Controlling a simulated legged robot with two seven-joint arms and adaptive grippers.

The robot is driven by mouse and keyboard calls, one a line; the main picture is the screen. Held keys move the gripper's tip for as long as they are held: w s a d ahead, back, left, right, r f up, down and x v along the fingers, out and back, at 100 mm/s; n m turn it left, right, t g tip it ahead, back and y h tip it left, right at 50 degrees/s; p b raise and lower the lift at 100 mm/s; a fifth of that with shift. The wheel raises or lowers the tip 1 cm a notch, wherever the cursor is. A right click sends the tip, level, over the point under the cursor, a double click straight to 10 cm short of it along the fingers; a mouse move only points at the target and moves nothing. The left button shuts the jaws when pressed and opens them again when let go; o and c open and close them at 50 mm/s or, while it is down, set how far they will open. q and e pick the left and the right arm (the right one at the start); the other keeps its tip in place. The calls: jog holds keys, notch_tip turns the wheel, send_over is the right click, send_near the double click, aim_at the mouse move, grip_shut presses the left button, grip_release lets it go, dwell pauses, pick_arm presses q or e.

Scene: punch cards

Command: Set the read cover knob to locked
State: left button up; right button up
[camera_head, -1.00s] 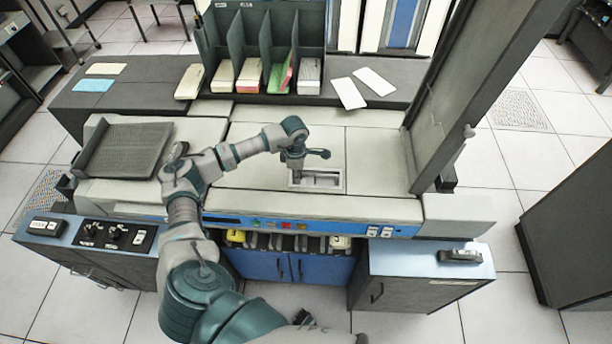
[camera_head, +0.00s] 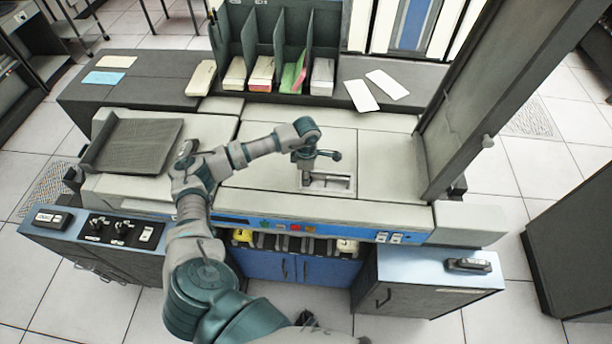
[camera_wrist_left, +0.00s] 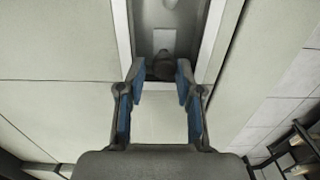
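The read cover recess (camera_head: 338,184) is a light-framed rectangular opening in the top of the pale machine. In the left wrist view the recess (camera_wrist_left: 207,45) runs away from the gripper, and a dark rounded knob (camera_wrist_left: 163,66) sits at its near end. My left gripper (camera_wrist_left: 158,72) is open, pointing down over that end. Its blue-padded fingertips are on either side of the knob; I cannot tell whether they touch it. In the head view the left gripper (camera_head: 306,182) is at the left end of the recess and hides the knob.
A card rack (camera_head: 275,50) stands behind the machine, with loose white cards (camera_head: 372,90) to its right. A tall dark panel (camera_head: 490,105) rises at the machine's right. A sloped tray (camera_head: 130,146) lies at left. The machine top right of the recess is clear.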

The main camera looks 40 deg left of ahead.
pick_arm(q)
notch_tip(320, 180, up, 12)
jog(key=shift+a+f, duration=0.25)
pick_arm(e)
jog(key=shift+s+d, duration=0.1)
jog(key=shift+d, duration=0.25)
pick_arm(q)
jog(key=shift+d+r, duration=0.1)
jog(key=shift+d, duration=0.3)
pick_arm(e)
jog(key=shift+d+f, duration=0.1)
jog(key=shift+d, duration=0.15)
